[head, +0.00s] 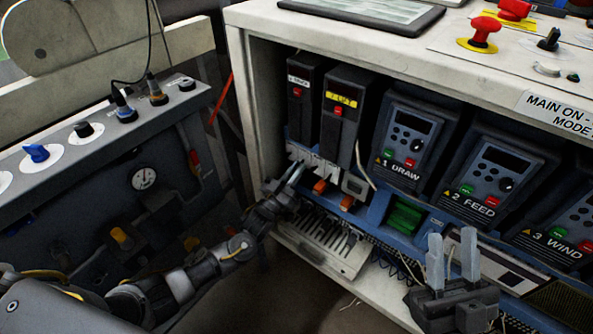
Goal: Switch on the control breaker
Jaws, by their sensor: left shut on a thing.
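Inside the open cabinet, a narrow black module (301,100) with a white label and a wider black module (342,115) with a yellow label stand side by side, each with a red part on its front. Small pale breaker-like parts (329,172) sit in a row at their foot. I cannot read which is the control breaker. My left gripper (297,172) reaches in at the left end of this row, shut on a small part there that its fingers hide. My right gripper (452,257) is open and empty, fingers pointing up, in front of the cabinet's lower right.
Drives labelled 1 DRAW (405,145), 2 FEED (488,178) and 3 WIND (568,225) stand to the right. Orange relays (347,201) and a slotted wire duct (325,240) lie close to my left gripper. The cabinet's left wall (240,100) borders the opening. A knobbed grey panel (85,150) stands left.

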